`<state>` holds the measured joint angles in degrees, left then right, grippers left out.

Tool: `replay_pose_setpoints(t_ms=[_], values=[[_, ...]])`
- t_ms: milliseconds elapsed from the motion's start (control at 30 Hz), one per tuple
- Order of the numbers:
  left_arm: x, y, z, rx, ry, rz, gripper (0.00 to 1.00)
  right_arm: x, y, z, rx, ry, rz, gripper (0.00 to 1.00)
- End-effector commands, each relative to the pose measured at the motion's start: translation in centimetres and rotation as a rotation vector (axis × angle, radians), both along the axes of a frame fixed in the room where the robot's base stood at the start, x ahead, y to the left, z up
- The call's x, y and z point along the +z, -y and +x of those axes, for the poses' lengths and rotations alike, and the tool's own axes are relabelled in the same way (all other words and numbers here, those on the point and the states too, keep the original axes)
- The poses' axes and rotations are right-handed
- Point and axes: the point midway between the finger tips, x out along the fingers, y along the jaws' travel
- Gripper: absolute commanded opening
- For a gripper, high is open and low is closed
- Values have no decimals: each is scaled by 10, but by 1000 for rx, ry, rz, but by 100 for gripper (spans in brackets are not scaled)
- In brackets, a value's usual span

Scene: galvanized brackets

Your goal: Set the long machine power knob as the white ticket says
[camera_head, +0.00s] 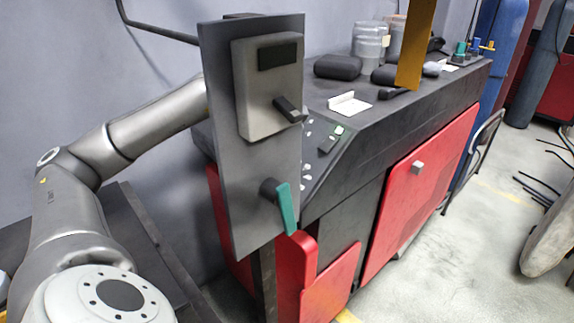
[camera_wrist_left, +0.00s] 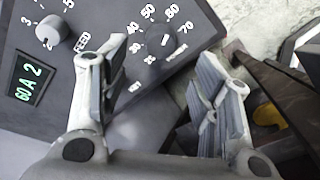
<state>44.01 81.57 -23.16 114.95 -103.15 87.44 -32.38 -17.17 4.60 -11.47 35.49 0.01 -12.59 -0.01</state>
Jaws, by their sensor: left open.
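In the left wrist view, a dark round knob (camera_wrist_left: 155,46) with a white mark sits inside a printed scale reading about 30 to 80. The mark lies toward the upper right of the knob, near the 60 to 70 side; its exact value is unclear. My left gripper (camera_wrist_left: 162,62) is open, its two fingers on either side below the knob, holding nothing. In the head view a grey upright panel hides this gripper. A white folded ticket (camera_head: 349,104) stands on the machine top; its writing is too small to read. My right gripper is out of view.
The grey upright panel (camera_head: 222,170) carries a box with a black lever (camera_head: 290,108) and a teal handle (camera_head: 286,207). Jars (camera_head: 370,42) stand on the machine top.

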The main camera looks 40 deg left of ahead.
Motion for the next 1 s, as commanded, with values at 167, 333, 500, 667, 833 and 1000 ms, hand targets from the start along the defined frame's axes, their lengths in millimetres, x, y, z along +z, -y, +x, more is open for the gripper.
replay_pose_setpoints(t_ms=[167, 333, 500, 667, 833, 1000], values=[[28, 1, -15, 1, 2, 0, 57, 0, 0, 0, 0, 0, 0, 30], [41, 2, -23, 0, 1, 0, 57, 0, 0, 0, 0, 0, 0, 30], [43, 3, -24, 0, -1, 0, 57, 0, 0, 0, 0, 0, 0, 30], [43, 2, -24, 0, -1, 0, 57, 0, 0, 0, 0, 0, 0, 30], [43, 2, -24, -1, 0, -1, 57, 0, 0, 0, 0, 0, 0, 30], [43, 2, -23, 3, 0, -6, 57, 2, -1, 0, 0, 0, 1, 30]])
